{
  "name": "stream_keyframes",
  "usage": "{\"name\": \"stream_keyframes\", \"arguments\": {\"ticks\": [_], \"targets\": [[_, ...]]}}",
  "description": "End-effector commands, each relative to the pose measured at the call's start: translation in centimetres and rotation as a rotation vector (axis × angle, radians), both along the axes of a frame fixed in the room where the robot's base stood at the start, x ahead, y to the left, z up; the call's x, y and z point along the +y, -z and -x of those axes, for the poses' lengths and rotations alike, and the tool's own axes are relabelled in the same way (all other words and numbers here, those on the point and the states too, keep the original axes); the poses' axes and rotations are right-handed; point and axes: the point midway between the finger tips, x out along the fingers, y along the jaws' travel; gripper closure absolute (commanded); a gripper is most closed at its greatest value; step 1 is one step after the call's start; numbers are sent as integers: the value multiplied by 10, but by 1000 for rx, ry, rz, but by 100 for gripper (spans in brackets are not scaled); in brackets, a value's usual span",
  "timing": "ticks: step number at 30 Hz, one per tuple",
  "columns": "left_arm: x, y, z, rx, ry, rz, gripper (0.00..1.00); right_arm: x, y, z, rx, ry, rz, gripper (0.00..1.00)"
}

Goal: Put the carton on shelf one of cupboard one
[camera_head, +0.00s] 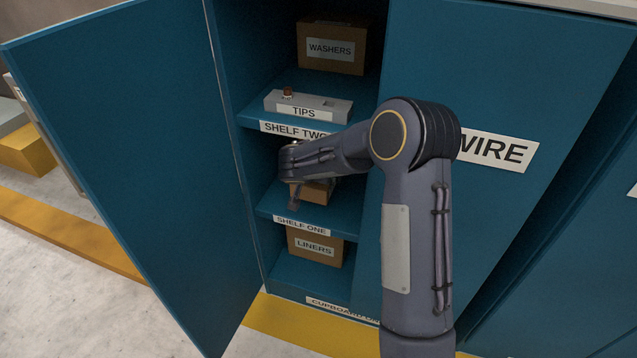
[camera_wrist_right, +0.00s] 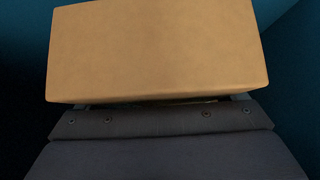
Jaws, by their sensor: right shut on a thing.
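The brown carton (camera_head: 318,192) is inside the open cupboard, just above shelf one (camera_head: 343,211), partly hidden by my right arm. It fills the upper part of the right wrist view (camera_wrist_right: 155,50). My right gripper (camera_head: 296,197) is shut on the carton; its fingers are mostly hidden in both views. I cannot tell whether the carton touches the shelf. The shelf one label is on the front edge, and the cupboard one label (camera_head: 340,309) is on the base. My left gripper is not in view.
Shelf two (camera_head: 255,119) above holds a grey tips box (camera_head: 340,108). A washers box (camera_head: 331,50) stands higher up, a liners box (camera_head: 316,247) below shelf one. The open blue door (camera_head: 120,130) is at left; a closed panel labelled wire (camera_head: 495,150) is at right.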

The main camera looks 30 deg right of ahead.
Motion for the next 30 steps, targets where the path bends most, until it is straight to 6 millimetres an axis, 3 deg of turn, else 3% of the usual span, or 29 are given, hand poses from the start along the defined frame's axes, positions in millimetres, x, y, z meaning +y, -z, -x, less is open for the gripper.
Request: {"name": "stream_keyframes", "arguments": {"ticks": [4,11,24,25,27,30], "targets": [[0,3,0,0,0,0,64,-4,5,-3,-1,0,-1,46],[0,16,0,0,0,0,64,-3,35,-3,0,-1,-2,46],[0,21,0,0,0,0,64,-3,38,-3,-3,0,-1,46],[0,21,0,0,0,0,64,-3,38,-3,-2,-1,-1,8],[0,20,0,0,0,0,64,-3,37,-3,-1,0,-1,0],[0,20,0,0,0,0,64,-3,37,-3,-1,0,-1,0]]}}
